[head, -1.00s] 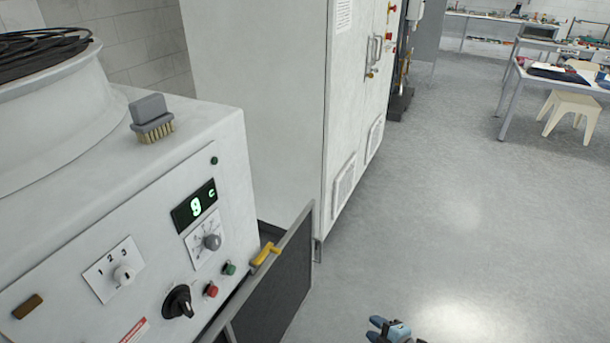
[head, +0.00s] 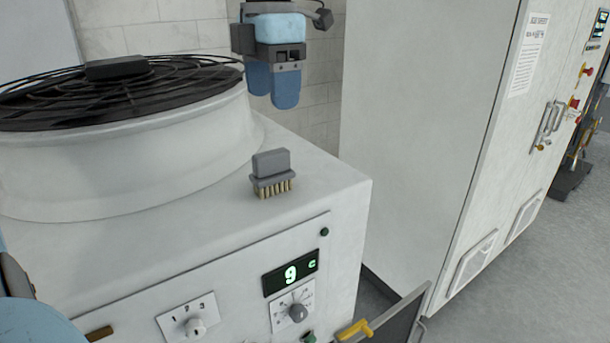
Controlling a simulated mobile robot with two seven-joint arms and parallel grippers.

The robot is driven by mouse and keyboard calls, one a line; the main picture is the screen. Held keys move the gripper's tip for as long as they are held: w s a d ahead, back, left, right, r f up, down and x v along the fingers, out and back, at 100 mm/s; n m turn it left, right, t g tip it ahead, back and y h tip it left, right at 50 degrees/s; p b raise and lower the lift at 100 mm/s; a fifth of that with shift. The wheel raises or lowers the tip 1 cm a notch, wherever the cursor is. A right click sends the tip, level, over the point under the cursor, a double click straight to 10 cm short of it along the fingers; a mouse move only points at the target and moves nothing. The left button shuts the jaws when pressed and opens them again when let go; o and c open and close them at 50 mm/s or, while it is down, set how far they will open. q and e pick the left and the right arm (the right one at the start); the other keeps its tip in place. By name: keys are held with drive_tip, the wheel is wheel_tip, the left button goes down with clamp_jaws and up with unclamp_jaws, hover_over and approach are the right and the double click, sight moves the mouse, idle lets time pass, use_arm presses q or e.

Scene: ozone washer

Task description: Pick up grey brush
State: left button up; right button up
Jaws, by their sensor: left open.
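The grey brush (head: 271,174) stands on the flat white top of the washer, bristles down and grey block up, near the front right corner. My left gripper (head: 272,92) hangs above and behind the brush in the picture, with its blue fingers pointing down. My right gripper is not in view.
A round white drum with a black grille (head: 130,85) rises left of the brush. The front panel carries a green display (head: 291,273) and knobs. A yellow handle (head: 355,329) sits below right. A tall white cabinet (head: 430,130) stands to the right.

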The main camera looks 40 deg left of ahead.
sight(271, 152)
use_arm(q)
wheel_tip(271, 152, down, 8)
drive_tip(key=shift+s+a+r+p, duration=0.1)
drive_tip(key=shift+p, duration=0.4)
drive_tip(key=f, duration=0.1)
drive_tip(key=f+p, duration=0.1)
drive_tip(key=f, duration=0.1)
drive_tip(key=f+p, duration=0.1)
drive_tip(key=shift+a+f, duration=0.3)
drive_tip(key=shift+f, duration=0.3)
drive_tip(key=shift+d, duration=0.1)
drive_tip(key=shift+c, duration=1.3)
drive_tip(key=c, duration=0.8)
drive_tip(key=shift+o, duration=0.2)
drive_tip(key=shift+r, duration=0.1)
